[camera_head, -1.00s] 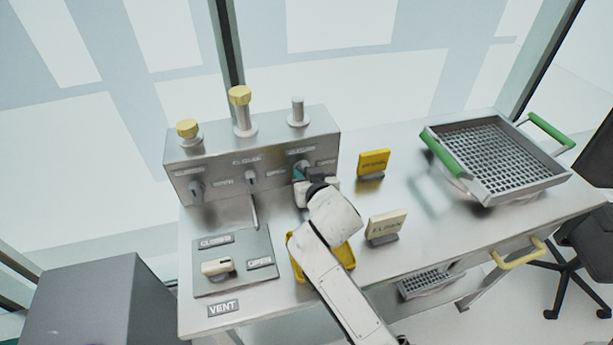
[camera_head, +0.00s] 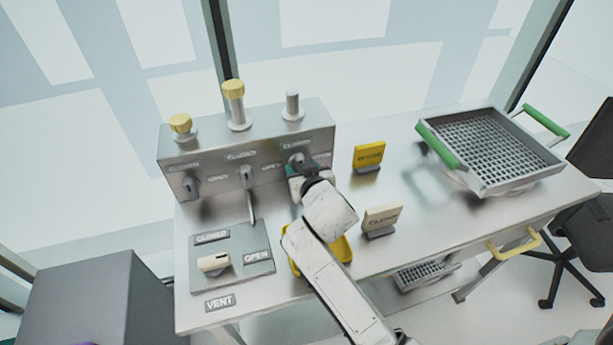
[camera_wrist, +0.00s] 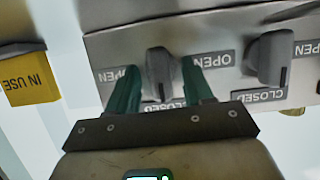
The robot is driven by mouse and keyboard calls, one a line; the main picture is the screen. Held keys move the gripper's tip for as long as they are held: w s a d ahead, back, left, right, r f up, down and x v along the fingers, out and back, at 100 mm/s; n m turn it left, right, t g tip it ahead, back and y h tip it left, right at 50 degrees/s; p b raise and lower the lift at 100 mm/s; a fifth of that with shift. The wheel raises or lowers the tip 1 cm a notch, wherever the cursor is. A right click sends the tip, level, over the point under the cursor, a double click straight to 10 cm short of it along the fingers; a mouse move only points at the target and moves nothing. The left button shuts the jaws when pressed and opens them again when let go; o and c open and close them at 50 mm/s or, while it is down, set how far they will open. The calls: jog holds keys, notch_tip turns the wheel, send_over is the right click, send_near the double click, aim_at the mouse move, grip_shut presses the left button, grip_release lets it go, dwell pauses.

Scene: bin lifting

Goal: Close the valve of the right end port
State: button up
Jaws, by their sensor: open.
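The right end port's valve knob (camera_head: 296,159) is on the front of the metal box, below a plain grey post (camera_head: 291,106). In the wrist view the grey knob (camera_wrist: 160,70) stands upright between my two green fingers, its dark mark pointing down toward a partly hidden label. An OPEN label (camera_wrist: 128,73) is to its left, partly behind a finger. My gripper (camera_wrist: 160,88) is open, one finger on each side of the knob, with gaps visible. In the head view my gripper (camera_head: 294,172) is just in front of the knob, partly covering it.
The middle knob (camera_head: 246,175) and left knob (camera_head: 190,186) share the box (camera_head: 215,190). A yellow sign (camera_head: 369,155) and cream sign (camera_head: 382,220) stand right of my arm. A vent panel (camera_head: 240,240) lies front left. A green-handled basket (camera_head: 486,185) sits at right.

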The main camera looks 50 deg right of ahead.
jog(key=b+v, duration=0.1)
jog(key=v, duration=0.9)
jog(key=shift+s+a, duration=0.1)
jog(key=shift+a, duration=0.05)
